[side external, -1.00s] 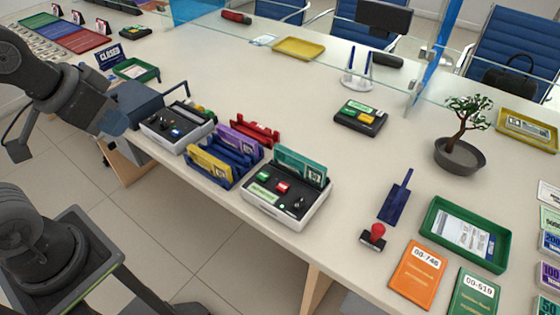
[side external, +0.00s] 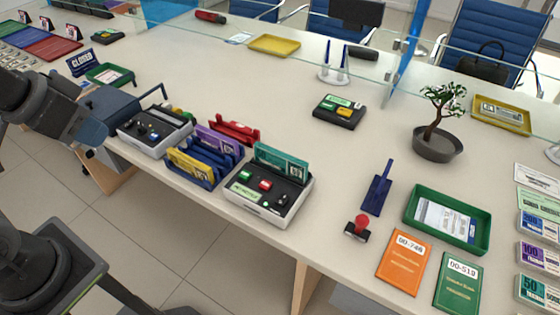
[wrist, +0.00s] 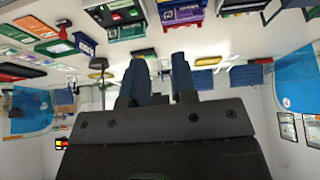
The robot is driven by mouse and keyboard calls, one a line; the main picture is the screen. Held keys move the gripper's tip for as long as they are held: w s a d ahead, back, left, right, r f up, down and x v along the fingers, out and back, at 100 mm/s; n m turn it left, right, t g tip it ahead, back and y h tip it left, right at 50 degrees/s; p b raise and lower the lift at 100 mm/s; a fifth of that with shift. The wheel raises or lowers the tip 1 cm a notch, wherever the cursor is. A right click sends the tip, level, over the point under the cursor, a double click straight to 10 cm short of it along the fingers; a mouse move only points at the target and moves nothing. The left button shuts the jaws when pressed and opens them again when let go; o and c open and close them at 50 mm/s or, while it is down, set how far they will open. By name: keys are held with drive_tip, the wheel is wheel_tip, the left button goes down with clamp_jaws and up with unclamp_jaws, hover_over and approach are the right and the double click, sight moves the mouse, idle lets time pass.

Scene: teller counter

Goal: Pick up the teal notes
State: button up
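The teal notes (side external: 281,160) stand upright at the back of a white-and-black counting device (side external: 268,190) with green and red buttons, near the counter's front edge. In the wrist view, which looks upside down, the teal notes (wrist: 127,33) show at the top, left of my fingers. My gripper (wrist: 159,65) has two dark blue fingers apart with a gap between them, and nothing is seen in it. In the side view my gripper is at the left, near the other device (side external: 155,131), well left of the teal notes and apart from them.
A blue rack (side external: 205,165) with yellow and purple notes stands just left of the teal notes, with a red holder (side external: 235,129) behind. To the right are a red-handled stamp (side external: 359,228), a green tray (side external: 412,206) and a potted tree (side external: 437,147).

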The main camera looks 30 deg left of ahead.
drive_tip(key=o, duration=0.4)
drive_tip(key=w+d+r+m+g, duration=0.2)
drive_tip(key=w+r+m, duration=0.15)
drive_tip(key=w, duration=0.45)
drive_tip(key=m+g+y, duration=0.1)
drive_tip(key=m+g, duration=0.3)
drive_tip(key=m, duration=1.1)
hover_over(280, 153)
drive_tip(key=d, duration=0.1)
wheel_tip(280, 153, down, 16)
drive_tip(key=shift+n, duration=0.25)
drive_tip(key=f, duration=0.5)
drive_tip(key=a+f, duration=0.1)
drive_tip(key=f, duration=0.2)
drive_tip(key=shift+s+f, duration=0.15)
drive_tip(key=shift+a+f, duration=0.1)
drive_tip(key=shift+f, duration=2.5)
